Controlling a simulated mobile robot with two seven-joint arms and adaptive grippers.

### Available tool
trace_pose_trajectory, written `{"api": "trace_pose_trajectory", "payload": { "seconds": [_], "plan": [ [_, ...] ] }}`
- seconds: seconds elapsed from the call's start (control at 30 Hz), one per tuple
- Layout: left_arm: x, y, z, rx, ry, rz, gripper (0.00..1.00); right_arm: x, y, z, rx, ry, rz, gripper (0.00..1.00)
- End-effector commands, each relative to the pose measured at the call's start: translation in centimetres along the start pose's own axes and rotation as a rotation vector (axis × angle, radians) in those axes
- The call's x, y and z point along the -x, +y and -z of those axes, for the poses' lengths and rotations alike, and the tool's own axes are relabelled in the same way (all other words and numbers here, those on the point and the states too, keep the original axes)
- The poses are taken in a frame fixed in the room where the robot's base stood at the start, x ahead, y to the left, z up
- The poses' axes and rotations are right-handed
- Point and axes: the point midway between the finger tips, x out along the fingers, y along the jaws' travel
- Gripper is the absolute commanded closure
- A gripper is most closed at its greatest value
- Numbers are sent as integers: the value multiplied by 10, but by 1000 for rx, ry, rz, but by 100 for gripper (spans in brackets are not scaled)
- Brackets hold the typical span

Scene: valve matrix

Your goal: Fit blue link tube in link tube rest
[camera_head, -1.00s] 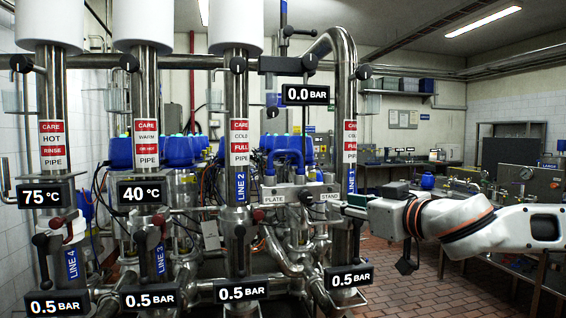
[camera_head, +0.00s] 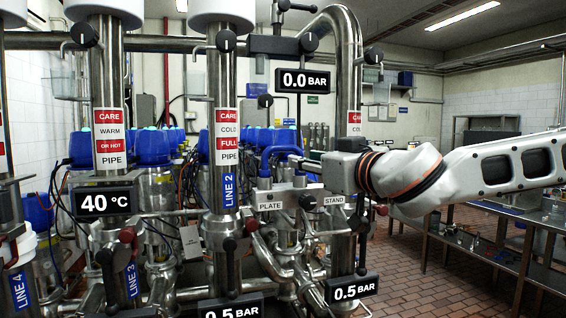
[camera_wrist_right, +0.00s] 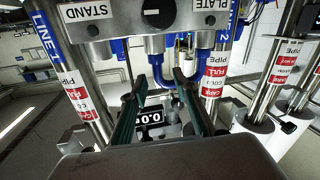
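The blue link tube (camera_head: 268,163) is an upside-down U standing upright on the part labelled PLATE (camera_head: 270,207), left of my right gripper. My right gripper (camera_head: 300,159) comes in from the right at about the height of the tube's bend. The right wrist view appears upside down. There, the fingers (camera_wrist_right: 159,74) are apart, with the blue tube (camera_wrist_right: 190,97) beyond them and partly behind one finger. I cannot tell whether they touch it. The STAND label (camera_head: 334,200) marks the place to the right of the plate, under my gripper. My left gripper is out of view.
Steel pipes rise around the plate, with the LINE 2 pipe (camera_head: 223,110) close on its left and another pipe (camera_head: 348,70) behind my gripper. Valve handles (camera_head: 307,201) stick out near the plate. Open tiled floor (camera_head: 415,255) lies to the right.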

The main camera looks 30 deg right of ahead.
Motion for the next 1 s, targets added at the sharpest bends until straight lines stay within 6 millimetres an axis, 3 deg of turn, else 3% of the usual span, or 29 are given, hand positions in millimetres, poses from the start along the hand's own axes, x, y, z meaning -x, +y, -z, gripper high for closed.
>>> {"api": "trace_pose_trajectory", "payload": {
  "seconds": [0.13,0.3,0.63,0.73,0.77,1.0],
  "plan": [
    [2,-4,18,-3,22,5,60,-20,3,2,3,-2,-1,70],
    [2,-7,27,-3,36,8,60,-36,2,1,2,-1,-1,70],
    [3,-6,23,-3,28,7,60,-40,2,0,1,0,0,70],
    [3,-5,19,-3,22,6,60,-40,2,0,1,0,-1,96],
    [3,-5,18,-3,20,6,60,-40,2,0,1,0,-1,100],
    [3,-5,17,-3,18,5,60,-39,2,0,1,0,-1,100]
  ]
}}
